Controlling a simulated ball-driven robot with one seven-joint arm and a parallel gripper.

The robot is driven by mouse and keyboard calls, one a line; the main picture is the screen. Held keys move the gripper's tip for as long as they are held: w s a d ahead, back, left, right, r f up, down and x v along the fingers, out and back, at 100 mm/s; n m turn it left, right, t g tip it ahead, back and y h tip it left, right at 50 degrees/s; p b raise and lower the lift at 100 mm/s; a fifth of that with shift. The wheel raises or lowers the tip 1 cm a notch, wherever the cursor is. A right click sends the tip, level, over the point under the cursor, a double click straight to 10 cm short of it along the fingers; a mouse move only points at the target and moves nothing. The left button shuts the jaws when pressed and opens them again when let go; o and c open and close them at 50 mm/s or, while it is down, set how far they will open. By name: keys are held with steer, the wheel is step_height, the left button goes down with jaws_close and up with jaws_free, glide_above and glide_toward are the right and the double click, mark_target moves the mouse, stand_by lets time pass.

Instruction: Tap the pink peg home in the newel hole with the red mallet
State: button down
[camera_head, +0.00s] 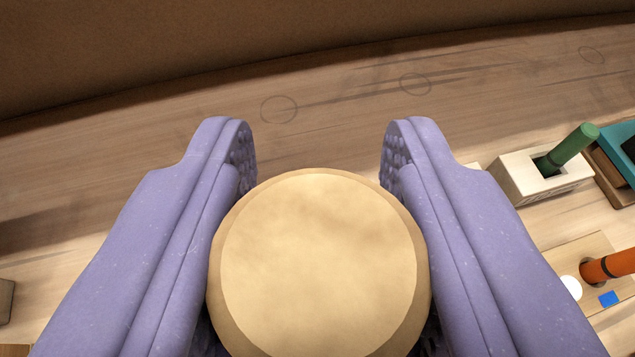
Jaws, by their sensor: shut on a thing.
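My gripper (318,145) has two purple padded fingers. It is shut on a round pale wooden piece (318,265) with a bevelled rim, seen end-on and close to the camera. The rest of this piece is hidden below its flat face, so I cannot tell whether it is the red mallet's handle. No red mallet head, pink peg or newel hole can be made out in this view.
A wooden surface (330,100) with faint drawn circles lies beyond. A small block (5,300) is at far left.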

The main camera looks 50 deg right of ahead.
step_height(320, 180, up, 5)
steer(key=p, duration=0.4)
steer(key=shift+p, duration=0.3)
step_height(320, 180, down, 6)
steer(key=b, duration=0.4)
steer(key=shift+r+b, duration=0.1)
steer(key=shift+b, duration=0.2)
step_height(320, 180, up, 9)
steer(key=p, duration=0.9)
steer(key=shift+r, duration=0.2)
steer(key=shift+f, duration=0.2)
